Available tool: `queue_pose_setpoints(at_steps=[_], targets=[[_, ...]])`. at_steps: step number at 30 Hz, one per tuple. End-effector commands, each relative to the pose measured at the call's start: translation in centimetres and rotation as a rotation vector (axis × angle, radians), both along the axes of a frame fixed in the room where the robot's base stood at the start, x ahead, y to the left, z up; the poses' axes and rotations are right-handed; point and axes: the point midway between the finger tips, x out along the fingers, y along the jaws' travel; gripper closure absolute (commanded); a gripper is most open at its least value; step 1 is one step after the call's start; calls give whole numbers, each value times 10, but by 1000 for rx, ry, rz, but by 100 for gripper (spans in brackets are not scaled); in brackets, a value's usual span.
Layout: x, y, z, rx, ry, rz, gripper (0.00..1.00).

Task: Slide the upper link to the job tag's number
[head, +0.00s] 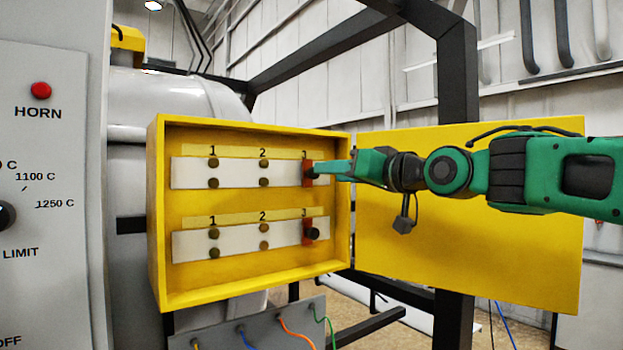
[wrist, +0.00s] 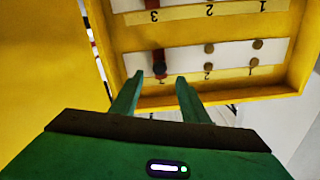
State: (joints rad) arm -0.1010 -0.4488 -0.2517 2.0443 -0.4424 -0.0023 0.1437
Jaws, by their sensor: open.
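The upper link (head: 308,180), a red bar, stands at position 3 on the upper white strip (head: 238,173) in the yellow box. Its knob is hidden behind my fingers in the head view. My gripper (head: 322,168) reaches in from the right and is open at this link. In the wrist view, which is upside down, the upper link's dark knob (wrist: 160,68) shows between and just beyond the fingertips (wrist: 161,78). I cannot tell whether they touch it. The lower link (head: 307,228), red with a black knob, is also at 3. I see no job tag.
The yellow box (head: 153,220) has raised walls around both strips. Its yellow door (head: 450,260) is swung open to the right, behind my arm. Brass studs mark positions 1 and 2. A grey panel (head: 50,130) stands at the left, and coloured cables leave a grey box below.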

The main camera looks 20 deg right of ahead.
Motion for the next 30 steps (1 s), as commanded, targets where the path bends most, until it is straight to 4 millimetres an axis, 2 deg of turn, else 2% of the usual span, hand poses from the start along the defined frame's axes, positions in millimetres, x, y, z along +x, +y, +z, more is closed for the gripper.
queue_pose_setpoints(at_steps=[6,12,18,27,28,30], targets=[[38,11,-2,0,5,-2,59],[63,20,-2,0,5,-2,59],[75,23,-2,0,3,-2,59],[76,23,-1,-1,3,-3,59],[76,23,-1,-1,3,-3,63],[76,23,-1,-1,3,-3,80]])
